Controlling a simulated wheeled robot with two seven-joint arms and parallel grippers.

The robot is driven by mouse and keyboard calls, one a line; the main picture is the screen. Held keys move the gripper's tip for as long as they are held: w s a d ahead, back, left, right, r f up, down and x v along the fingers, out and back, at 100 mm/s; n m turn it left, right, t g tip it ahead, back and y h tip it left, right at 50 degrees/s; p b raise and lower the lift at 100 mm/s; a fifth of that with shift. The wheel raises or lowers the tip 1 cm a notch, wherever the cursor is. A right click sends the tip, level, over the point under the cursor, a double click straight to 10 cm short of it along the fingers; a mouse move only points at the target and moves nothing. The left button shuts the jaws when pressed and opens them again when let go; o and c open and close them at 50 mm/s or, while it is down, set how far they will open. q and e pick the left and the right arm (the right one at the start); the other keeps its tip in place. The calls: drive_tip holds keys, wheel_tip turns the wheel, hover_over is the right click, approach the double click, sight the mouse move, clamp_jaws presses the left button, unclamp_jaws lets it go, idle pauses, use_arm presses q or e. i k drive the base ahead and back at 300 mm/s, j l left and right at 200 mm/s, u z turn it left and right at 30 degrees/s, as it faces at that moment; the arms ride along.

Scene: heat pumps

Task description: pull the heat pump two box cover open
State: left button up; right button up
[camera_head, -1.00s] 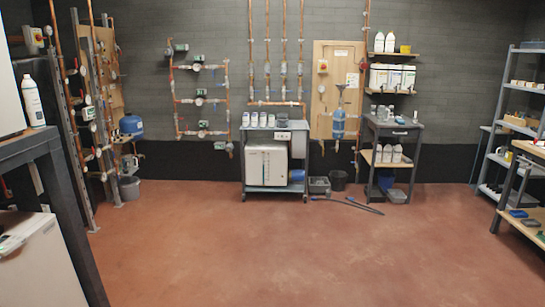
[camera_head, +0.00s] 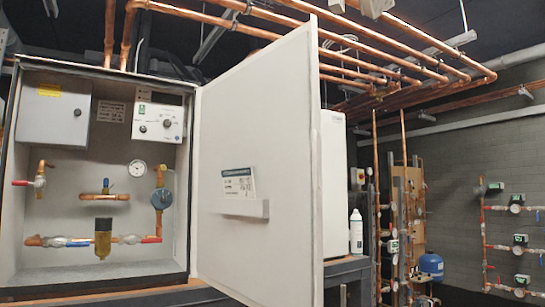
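A large light-grey wall box (camera_head: 75,160) fills the left of the head view. Its flat cover (camera_head: 262,130) is hinged on the box's right edge and stands swung wide open, out to the right. The cover carries a small printed label (camera_head: 238,183) and a pale ledge-like piece (camera_head: 240,208). Inside the box show a grey control case, a white control panel (camera_head: 160,122), a round gauge, copper pipes and a brass filter (camera_head: 103,238). I cannot tell from any marking whether this is heat pump two. Neither of my grippers is in view.
Copper pipes (camera_head: 400,50) run overhead. Behind the cover stand another white unit (camera_head: 335,180) and a white bottle (camera_head: 356,230) on a dark bench. A pipe stand with a blue tank (camera_head: 430,264) and wall piping are further right. The floor is not visible.

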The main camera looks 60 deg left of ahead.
sight(53, 108)
drive_tip(key=u, duration=1.25)
drive_tip(key=i+l+u, duration=0.1)
drive_tip(key=u, duration=0.4)
drive_tip(key=i+l+u, duration=0.2)
drive_tip(key=u, duration=0.3)
drive_tip(key=i+l+u, duration=0.2)
drive_tip(key=u, duration=0.3)
drive_tip(key=i+l+u, duration=0.2)
drive_tip(key=l, duration=0.3)
drive_tip(key=i+l+u, duration=0.2)
drive_tip(key=l, duration=0.3)
drive_tip(key=l+u, duration=0.2)
drive_tip(key=l, duration=0.6)
drive_tip(key=i+l, duration=0.1)
drive_tip(key=l, duration=0.25)
